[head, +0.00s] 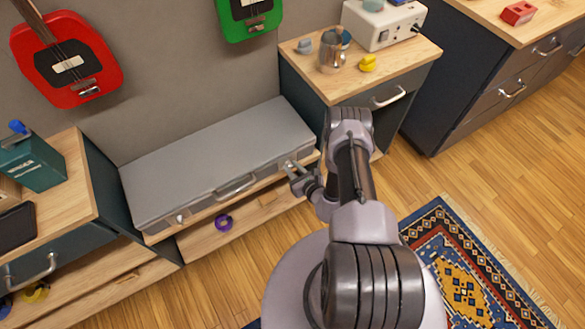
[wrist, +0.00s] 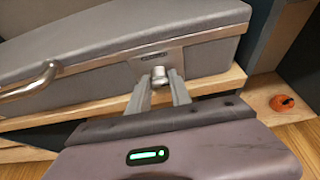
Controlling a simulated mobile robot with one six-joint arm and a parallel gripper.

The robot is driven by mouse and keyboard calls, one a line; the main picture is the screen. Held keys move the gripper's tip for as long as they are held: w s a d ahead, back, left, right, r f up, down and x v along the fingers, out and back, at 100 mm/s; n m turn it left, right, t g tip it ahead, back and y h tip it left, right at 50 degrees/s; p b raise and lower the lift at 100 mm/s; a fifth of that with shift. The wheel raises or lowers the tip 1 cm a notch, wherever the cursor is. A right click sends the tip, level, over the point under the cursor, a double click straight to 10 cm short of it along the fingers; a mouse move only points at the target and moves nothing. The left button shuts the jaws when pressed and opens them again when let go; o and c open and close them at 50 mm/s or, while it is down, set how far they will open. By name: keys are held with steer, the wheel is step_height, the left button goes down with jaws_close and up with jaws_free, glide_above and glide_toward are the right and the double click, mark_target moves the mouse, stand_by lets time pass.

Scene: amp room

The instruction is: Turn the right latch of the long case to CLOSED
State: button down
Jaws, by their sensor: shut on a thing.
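The long grey case (head: 215,155) lies shut on a low wooden shelf against the wall. Its handle (head: 236,187) is at the middle of the front, and it also shows at the left of the wrist view (wrist: 32,82). The left latch (head: 180,218) is a small pale knob. The right latch (wrist: 160,74) is a small metal knob below a plate (wrist: 157,57) whose lettering is too small to read. My gripper (head: 291,170) is at the case's right front, its two fingers (wrist: 158,88) shut on the right latch knob. The fingers partly hide the knob.
A purple ring-like object (head: 223,223) sits on the lower shelf below the case. An orange object (wrist: 283,102) lies on wood at the right of the wrist view. A cabinet with a metal jug (head: 332,52) stands right of the case, and another cabinet (head: 70,240) stands left.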

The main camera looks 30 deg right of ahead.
steer(key=n+h, duration=0.2)
steer(key=n, duration=0.1)
steer(key=shift+a+p, duration=0.25)
steer(key=shift+p, duration=0.05)
steer(key=n+h, duration=0.2)
steer(key=n, duration=0.1)
steer(key=shift+a+f+t, duration=0.1)
steer(key=shift+f+t, duration=0.05)
steer(key=shift+t, duration=0.25)
steer(key=shift+a+f+n+t+h+b, duration=0.25)
steer(key=shift+n+t+h, duration=0.4)
steer(key=shift+n, duration=1.2)
steer(key=shift+d+n+t+h+b, duration=0.15)
steer(key=shift+n+t+h+b, duration=0.35)
steer(key=shift+n, duration=1.35)
steer(key=shift+h, duration=0.25)
steer(key=c, duration=1.2)
jaws_free()
steer(key=shift+o, duration=0.2)
